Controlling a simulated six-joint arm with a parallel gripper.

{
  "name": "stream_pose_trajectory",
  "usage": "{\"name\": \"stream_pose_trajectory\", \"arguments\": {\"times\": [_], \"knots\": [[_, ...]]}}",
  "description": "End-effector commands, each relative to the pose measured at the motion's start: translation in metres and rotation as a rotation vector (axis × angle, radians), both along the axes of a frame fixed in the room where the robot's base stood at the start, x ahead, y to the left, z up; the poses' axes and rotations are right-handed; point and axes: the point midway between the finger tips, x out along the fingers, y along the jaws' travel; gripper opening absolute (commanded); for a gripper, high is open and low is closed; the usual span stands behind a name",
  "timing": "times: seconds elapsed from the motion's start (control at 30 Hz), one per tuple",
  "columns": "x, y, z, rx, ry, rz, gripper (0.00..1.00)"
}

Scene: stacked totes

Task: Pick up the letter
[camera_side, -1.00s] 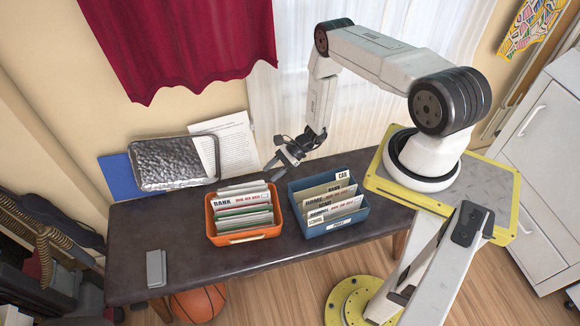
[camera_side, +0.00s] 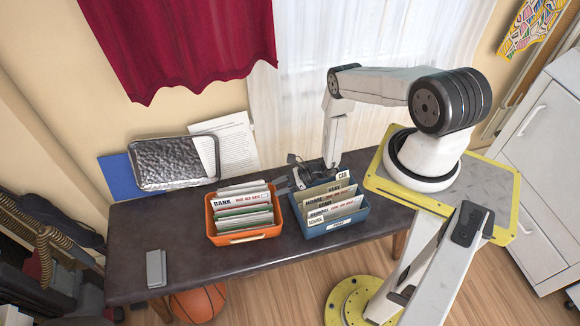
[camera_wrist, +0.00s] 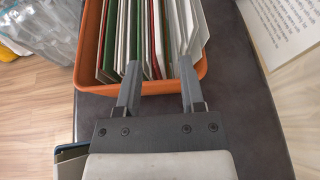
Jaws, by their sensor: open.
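Several upright letters, white, green and red-edged, stand packed in the orange tote (camera_side: 243,236); the front label at the back reads BANK (camera_side: 228,204). The wrist view shows the letters (camera_wrist: 135,45) edge-on in the orange tote (camera_wrist: 88,45). My gripper (camera_side: 280,186) is between the orange and blue totes, near their back corners, in the side view. In the wrist view my gripper (camera_wrist: 158,75) is open, its two fingers apart and overlapping the near rim of the orange tote. Nothing is seen held. Which letter the task means cannot be told.
A blue tote (camera_side: 336,230) with labelled cards stands close on the right. A dark metal tray (camera_side: 167,164), a printed sheet (camera_side: 237,145) and a blue folder (camera_side: 118,178) lean at the back wall. A grey object (camera_side: 156,268) lies at the left; nearby table (camera_side: 180,255) is clear.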

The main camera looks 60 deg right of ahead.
Motion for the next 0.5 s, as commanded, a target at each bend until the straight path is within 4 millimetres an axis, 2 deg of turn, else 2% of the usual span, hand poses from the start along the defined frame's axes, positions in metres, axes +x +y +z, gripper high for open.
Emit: {"name": "stream_pose_trajectory", "arguments": {"times": [0.5], "knots": [[0.0117,0.0115,-0.0069,-0.001,0.0,0.004,0.5]]}}
